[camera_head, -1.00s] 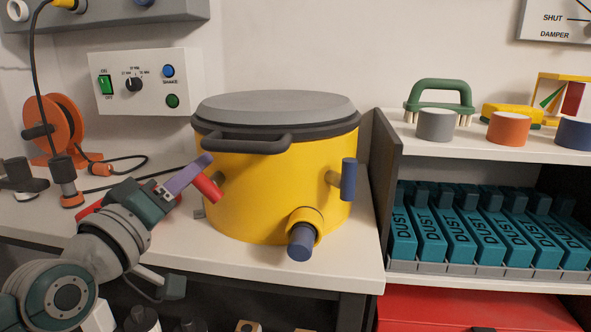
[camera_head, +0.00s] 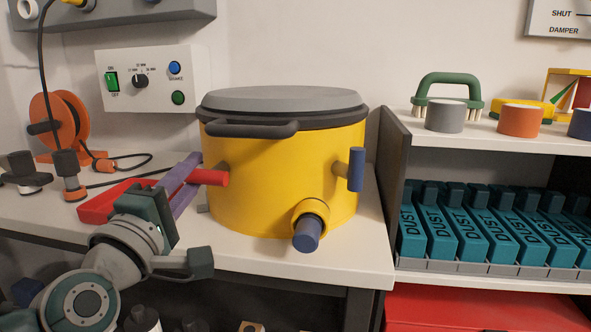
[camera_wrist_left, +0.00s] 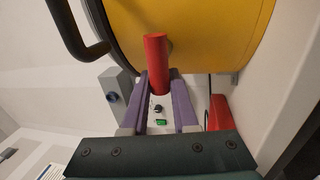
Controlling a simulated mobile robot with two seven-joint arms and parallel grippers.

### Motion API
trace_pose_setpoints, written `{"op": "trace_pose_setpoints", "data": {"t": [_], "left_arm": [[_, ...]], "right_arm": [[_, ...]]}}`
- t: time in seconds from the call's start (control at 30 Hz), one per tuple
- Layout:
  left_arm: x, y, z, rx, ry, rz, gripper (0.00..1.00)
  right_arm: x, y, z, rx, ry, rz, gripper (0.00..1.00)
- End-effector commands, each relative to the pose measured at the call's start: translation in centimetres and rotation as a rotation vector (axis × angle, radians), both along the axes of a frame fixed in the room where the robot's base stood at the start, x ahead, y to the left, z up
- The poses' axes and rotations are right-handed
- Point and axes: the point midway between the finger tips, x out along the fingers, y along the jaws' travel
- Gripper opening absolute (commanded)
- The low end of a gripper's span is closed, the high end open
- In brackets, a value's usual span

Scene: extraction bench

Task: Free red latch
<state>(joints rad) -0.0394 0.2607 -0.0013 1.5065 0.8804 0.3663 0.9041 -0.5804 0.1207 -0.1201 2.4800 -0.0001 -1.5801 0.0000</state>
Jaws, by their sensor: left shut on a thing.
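The red latch (camera_head: 212,177) is a short red bar at the left side of the yellow drum (camera_head: 270,180). It lies about level in the head view. My left gripper (camera_head: 188,170) has purple fingers and is shut on the red latch. In the wrist view the latch (camera_wrist_left: 157,60) sits between the two fingertips (camera_wrist_left: 160,85), with its rounded end clear above them. The drum's grey lid (camera_head: 285,101) is on. A blue latch (camera_head: 356,169) is upright on the drum's right side. My right gripper is not in view.
A red object (camera_head: 98,208) lies on the bench behind my left gripper. An orange cable reel (camera_head: 60,120) and a control box (camera_head: 150,80) are at the back left. A blue-ended spout (camera_head: 307,235) points forward from the drum. A shelf with teal dust boxes (camera_head: 470,235) stands right.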

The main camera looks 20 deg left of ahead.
Motion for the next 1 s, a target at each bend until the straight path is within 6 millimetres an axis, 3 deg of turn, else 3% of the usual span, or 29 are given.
{"op": "trace_pose_setpoints", "data": {"t": [0.63, 0.67, 0.9, 1.0], "left_arm": [[-0.01, 0.00, -0.27, -0.056, -0.010, 0.000, 0.00], [-0.01, 0.00, -0.27, -0.056, -0.010, 0.000, 0.28], [0.00, -0.01, -0.23, -0.053, -0.011, 0.000, 0.56], [0.00, -0.01, -0.20, -0.052, -0.011, 0.000, 0.57]], "right_arm": [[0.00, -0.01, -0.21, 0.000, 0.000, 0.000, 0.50], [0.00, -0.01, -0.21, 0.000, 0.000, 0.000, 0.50], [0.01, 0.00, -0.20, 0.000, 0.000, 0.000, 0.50], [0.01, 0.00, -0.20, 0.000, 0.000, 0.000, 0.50]]}}
